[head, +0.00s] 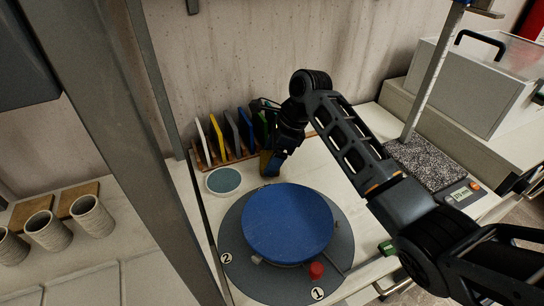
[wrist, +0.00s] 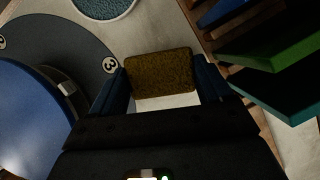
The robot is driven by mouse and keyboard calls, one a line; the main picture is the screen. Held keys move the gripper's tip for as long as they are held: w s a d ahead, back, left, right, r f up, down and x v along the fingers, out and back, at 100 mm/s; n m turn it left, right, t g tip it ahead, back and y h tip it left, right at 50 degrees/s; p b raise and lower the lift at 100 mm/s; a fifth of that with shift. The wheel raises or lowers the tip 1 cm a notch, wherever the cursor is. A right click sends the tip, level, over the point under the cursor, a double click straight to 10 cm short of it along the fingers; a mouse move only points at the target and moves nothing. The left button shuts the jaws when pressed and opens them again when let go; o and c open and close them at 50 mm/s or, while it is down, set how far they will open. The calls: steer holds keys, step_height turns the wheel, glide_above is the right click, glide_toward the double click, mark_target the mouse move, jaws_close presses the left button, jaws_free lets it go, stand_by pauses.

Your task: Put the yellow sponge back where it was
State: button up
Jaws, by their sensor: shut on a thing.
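The yellow sponge (wrist: 160,72) is held between the two blue fingers of my gripper (wrist: 162,88) in the wrist view. In the head view the sponge (head: 265,158) is partly hidden by my gripper (head: 272,163). My gripper is low over the pale worktop, between the round turntable and the rack of coloured boards. I cannot tell whether the sponge touches the worktop. No mark of an earlier sponge spot is clear in these frames.
A grey turntable (head: 343,234) with numbered spots carries a large blue disc (head: 287,222) and a red piece (head: 316,270). A round pale dish (head: 223,180) lies left of my gripper. A wooden rack (head: 201,163) holds several coloured boards close behind. Cups (head: 93,217) stand far left.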

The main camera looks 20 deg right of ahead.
steer(key=shift+f, duration=0.4)
steer(key=o, duration=1)
steer(key=shift+f, duration=0.15)
steer(key=shift+o, duration=0.2)
steer(key=v, duration=1.2)
steer(key=shift+b, duration=0.35)
